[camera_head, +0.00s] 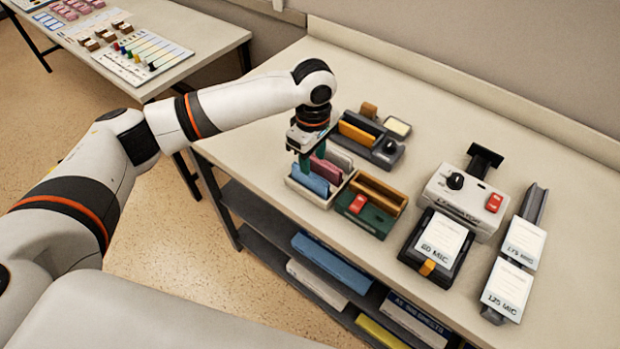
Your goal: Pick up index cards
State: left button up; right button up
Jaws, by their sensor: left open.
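A white open holder (310,195) stands at the front left of the bench. Upright in it are a blue block of what look like index cards (309,180), a pink one (327,170) and a pale grey one (340,158). My left gripper (312,161) points down over this holder, its dark green fingers open and close to the blue and pink blocks. Whether a finger touches a block cannot be told. The gripper hides part of the holder's back left. My right gripper is not in view.
A green box with a red button (362,215) stands right beside the holder. Behind is a grey unit with a black knob (389,147). A white laminator-like device (465,195) and labelled pouch trays (437,243) stand right. The bench's far right (580,210) is clear.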

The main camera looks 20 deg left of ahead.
aim_at(310, 175)
pick_arm(q)
jog(key=shift+s+a+f+p, duration=0.15)
jog(key=shift+f+p, duration=0.15)
jog(key=shift+f, duration=0.25)
jog(key=f, duration=0.2)
jog(key=f+p, duration=0.1)
jog(key=shift+s+f, duration=0.2)
jog(key=shift+f, duration=0.55)
jog(key=shift+c, duration=0.3)
grip_shut()
